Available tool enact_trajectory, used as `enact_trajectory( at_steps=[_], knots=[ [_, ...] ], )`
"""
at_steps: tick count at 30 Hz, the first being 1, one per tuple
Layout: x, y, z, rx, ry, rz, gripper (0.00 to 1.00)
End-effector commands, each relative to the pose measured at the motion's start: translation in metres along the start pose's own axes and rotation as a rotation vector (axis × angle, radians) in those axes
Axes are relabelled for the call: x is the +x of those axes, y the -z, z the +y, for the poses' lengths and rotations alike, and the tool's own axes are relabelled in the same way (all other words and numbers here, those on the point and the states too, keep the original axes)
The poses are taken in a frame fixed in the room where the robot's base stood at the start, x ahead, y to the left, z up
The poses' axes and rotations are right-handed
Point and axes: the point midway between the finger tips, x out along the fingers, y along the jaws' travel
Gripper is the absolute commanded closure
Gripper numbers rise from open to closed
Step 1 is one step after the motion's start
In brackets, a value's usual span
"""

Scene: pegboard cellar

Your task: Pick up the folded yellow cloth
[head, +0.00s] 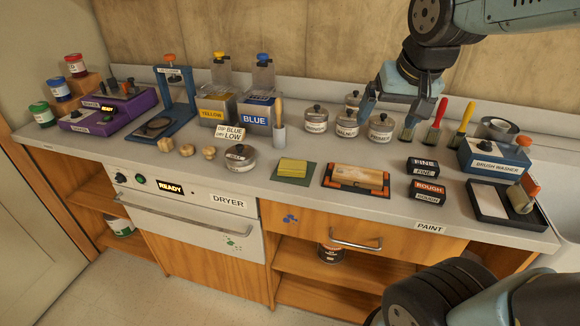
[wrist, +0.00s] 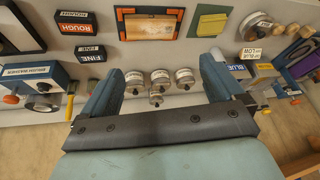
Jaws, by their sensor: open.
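My gripper (head: 388,118) is open and empty, raised at the back of the counter over the labelled tins. It is to the right of and behind the cloth, well apart from it. In the wrist view my gripper (wrist: 160,66) has its two fingers wide apart, with the tins seen between them.
A wooden block in an orange-edged tray (head: 355,178) lies just right of the cloth. A lidded pot (head: 240,158) stands to its left. Black FINE and ROUGH blocks (head: 428,190) lie further right.

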Motion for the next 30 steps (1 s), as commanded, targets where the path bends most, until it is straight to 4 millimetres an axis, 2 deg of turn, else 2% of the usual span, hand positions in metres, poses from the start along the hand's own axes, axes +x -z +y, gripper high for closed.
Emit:
enact_trajectory(
  at_steps=[6,15,24,30],
  knots=[
    [0.040,0.030,-0.029,0.038,-0.003,-0.047,0.00],
    [0.097,0.058,-0.081,0.078,-0.047,-0.076,0.00],
    [0.150,0.069,-0.142,0.094,-0.107,-0.053,0.00],
    [0.168,0.070,-0.169,0.096,-0.130,-0.027,0.00]
  ],
)
